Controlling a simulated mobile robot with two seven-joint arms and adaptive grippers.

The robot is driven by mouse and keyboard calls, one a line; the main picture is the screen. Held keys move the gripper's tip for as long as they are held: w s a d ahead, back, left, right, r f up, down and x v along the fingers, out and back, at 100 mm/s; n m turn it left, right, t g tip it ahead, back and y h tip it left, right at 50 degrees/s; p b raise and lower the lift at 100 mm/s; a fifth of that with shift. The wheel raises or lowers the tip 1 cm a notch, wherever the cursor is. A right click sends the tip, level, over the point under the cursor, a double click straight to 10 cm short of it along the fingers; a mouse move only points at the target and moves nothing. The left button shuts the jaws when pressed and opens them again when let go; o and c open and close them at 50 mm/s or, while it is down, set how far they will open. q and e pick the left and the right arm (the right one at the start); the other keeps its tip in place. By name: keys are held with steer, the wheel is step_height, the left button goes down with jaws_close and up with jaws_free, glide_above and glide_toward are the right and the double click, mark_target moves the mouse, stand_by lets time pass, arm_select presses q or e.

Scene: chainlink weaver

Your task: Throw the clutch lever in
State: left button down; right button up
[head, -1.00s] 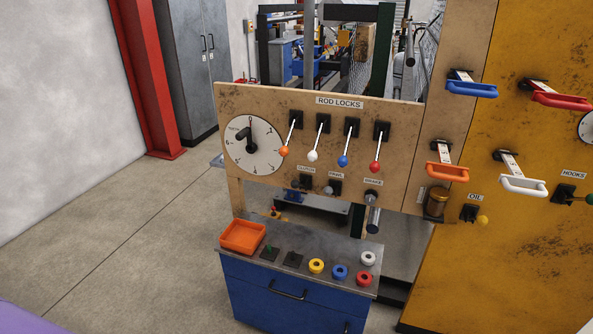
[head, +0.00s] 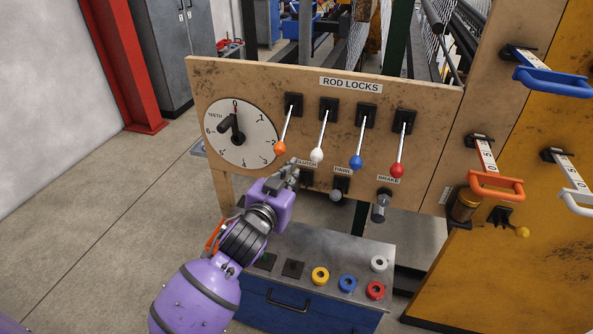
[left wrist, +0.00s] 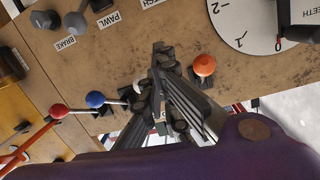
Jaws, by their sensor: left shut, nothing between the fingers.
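The clutch lever's dark mount (head: 306,179) sits under the CLUTCH label (head: 305,163) on the wooden panel. My left gripper partly covers it in the head view, and its knob cannot be made out. In the left wrist view, a dark lever part (left wrist: 101,4) beside the cut-off label shows at the top edge. My left gripper (head: 293,171) is shut and empty, its tips just left of the clutch mount. In the left wrist view the gripper (left wrist: 159,47) is in front of the panel, apart from that lever part. I cannot tell whether it touches anything. My right gripper is out of view.
Close by are the pawl lever (head: 336,194), the brake handle (head: 380,206), and the rod lock levers with orange (head: 279,149), white (head: 317,155), blue (head: 356,162) and red (head: 397,171) knobs. A teeth dial (head: 255,145) is at left. A blue cabinet (head: 340,316) stands below.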

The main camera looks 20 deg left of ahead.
arm_select(q)
glide_above(298, 187)
steer(key=w, duration=0.1)
steer(key=f, duration=0.4)
steer(key=shift+s, duration=0.25)
steer(key=shift+s+f, duration=0.25)
steer(key=shift+f, duration=0.2)
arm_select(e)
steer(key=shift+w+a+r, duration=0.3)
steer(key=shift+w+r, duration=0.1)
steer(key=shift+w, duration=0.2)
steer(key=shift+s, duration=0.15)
